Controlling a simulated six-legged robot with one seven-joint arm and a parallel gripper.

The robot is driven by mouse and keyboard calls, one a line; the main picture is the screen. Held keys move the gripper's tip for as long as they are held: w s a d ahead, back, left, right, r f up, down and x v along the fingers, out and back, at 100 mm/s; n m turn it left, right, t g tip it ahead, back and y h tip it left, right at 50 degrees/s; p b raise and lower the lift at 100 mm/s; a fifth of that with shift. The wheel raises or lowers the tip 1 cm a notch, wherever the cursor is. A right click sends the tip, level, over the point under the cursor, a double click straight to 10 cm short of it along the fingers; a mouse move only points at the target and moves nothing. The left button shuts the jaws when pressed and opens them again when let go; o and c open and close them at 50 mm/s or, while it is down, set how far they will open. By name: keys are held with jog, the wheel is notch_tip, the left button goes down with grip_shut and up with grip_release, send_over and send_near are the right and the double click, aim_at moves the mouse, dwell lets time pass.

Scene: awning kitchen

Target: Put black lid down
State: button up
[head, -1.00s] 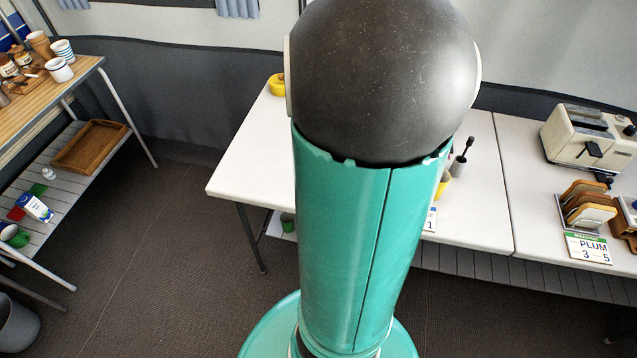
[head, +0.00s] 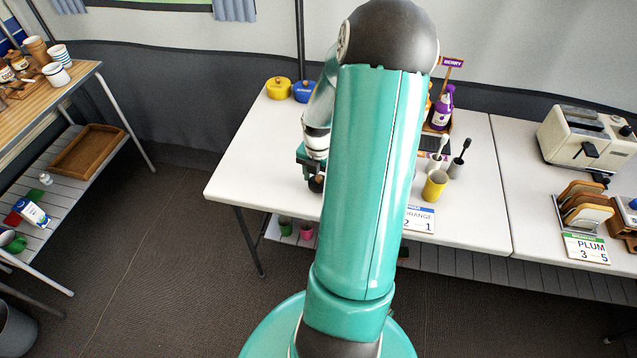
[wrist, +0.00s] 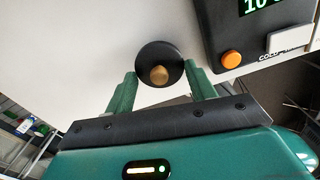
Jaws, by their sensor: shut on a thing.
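The black lid (wrist: 150,48) is a round dark disc with a tan knob (wrist: 159,75) in its middle. In the wrist view it sits between the two green fingers of my gripper (wrist: 160,85), which is shut on it. In the head view my gripper (head: 311,168) is over the left part of the white table (head: 245,185), with a dark round shape (head: 316,184), likely the lid, low at its tip. I cannot tell whether the lid touches the table.
A black device (wrist: 240,45) with an orange button and green display is close right of the lid in the wrist view. A yellow pot (head: 279,89) and blue pot (head: 304,92) stand at the back. A yellow cup (head: 435,186) is right of my arm. The table's front left is clear.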

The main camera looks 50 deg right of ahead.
aim_at(319, 178)
jog(key=shift+f, duration=1.45)
jog(key=shift+f, duration=0.1)
jog(key=o, duration=1)
jog(key=shift+c, duration=0.2)
